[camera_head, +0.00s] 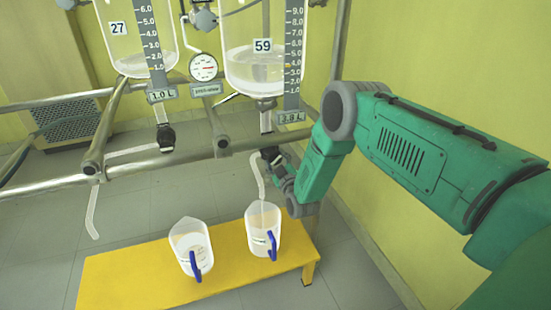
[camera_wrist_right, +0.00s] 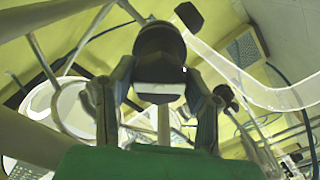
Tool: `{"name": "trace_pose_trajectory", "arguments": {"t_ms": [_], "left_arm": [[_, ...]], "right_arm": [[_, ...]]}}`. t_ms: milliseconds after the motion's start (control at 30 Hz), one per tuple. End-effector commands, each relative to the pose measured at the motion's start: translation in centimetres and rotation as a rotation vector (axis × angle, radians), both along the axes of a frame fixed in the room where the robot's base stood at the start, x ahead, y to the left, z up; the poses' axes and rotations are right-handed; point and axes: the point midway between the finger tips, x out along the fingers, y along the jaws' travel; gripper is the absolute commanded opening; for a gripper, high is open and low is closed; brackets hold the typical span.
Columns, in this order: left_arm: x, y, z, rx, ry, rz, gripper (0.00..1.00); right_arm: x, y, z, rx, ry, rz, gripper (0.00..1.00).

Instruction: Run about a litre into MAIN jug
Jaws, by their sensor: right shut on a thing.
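Glass reactor 59 (camera_head: 262,60) holds clear liquid low in its vessel. The digits of its litre tag (camera_head: 291,117) are hard to read. My right gripper (camera_head: 272,157) is at the outlet below it, shut on the black valve handle (camera_wrist_right: 160,55), which shows between its fingers in the wrist view. A pale hose (camera_head: 257,178) runs from this outlet down to above the right jug (camera_head: 263,232). The left jug (camera_head: 190,246) stands beside it. Both are clear with blue handles; their labels are too small to read. I cannot tell whether liquid runs. My left gripper is out of view.
Both jugs stand on a yellow bench (camera_head: 130,282). Reactor 27 (camera_head: 135,45), tagged 1.0 L, hangs at left with its own black valve (camera_head: 166,137) and hose (camera_head: 93,212). Metal rails (camera_head: 50,188) cross in front of the reactors. A round gauge (camera_head: 203,67) hangs between them.

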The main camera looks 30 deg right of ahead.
Motion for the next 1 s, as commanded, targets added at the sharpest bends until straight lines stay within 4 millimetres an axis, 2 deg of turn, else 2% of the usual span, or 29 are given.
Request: {"name": "trace_pose_trajectory", "arguments": {"t_ms": [467, 1000], "left_arm": [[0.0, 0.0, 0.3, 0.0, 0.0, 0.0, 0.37], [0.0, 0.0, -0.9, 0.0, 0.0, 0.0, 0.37]], "right_arm": [[-0.1, 0.2, -0.3, -0.44, 0.114, 0.005, 0.14], [-0.2, 0.2, -0.5, -0.924, 0.231, 0.007, 0.14]]}}
